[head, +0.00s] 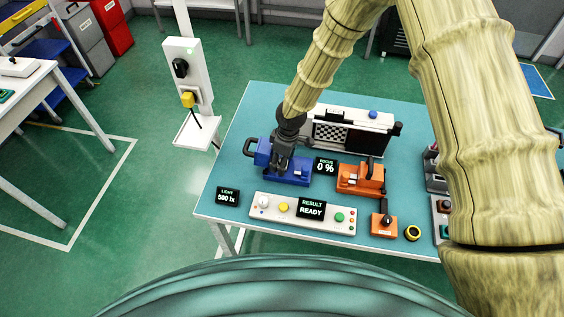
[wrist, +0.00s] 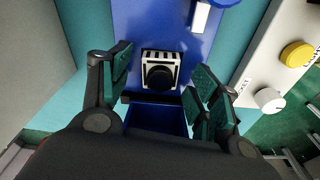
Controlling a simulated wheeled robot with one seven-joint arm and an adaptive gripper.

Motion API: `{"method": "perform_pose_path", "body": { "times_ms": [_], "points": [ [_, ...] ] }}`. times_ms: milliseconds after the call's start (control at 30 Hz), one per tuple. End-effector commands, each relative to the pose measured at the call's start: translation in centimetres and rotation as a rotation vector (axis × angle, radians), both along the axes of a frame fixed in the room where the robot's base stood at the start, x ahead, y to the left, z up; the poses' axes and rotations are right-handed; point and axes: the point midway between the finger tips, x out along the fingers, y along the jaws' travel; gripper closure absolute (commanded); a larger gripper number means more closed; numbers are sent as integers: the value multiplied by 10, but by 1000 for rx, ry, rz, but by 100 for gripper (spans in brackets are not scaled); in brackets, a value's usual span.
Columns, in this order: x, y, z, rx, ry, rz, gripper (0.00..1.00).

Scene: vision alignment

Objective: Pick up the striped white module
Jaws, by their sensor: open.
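The striped white module (wrist: 160,71) shows in the wrist view as a small white block with dark stripes and a round black lens-like part. It sits in a square recess of a blue fixture (wrist: 130,20). In the head view this blue fixture (head: 289,178) stands at the left of the teal table, and my gripper hides the module there. My gripper (wrist: 157,91) is open, its green-padded fingers apart on the left and right of the module, not touching it. In the head view my gripper (head: 281,167) is right over the blue fixture.
A control panel (head: 270,207) with buttons lies in front of the fixture. An orange fixture (head: 352,178) stands to its right, with a small 0 % display (head: 325,166) between. A white unit with a checkered target (head: 333,135) stands behind. The table's (head: 262,98) back left is bare.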

Motion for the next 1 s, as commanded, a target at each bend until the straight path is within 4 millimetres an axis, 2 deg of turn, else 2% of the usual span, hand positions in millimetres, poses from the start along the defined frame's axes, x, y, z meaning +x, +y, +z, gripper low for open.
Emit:
{"method": "perform_pose_path", "body": {
  "times_ms": [267, 533, 1000],
  "points": [
    [0, 0, -2, 0, 0, 0, 38],
    [0, 0, -2, 1, 0, 0, 87],
    [2, 0, 5, 1, -2, -1, 88]
  ]
}}
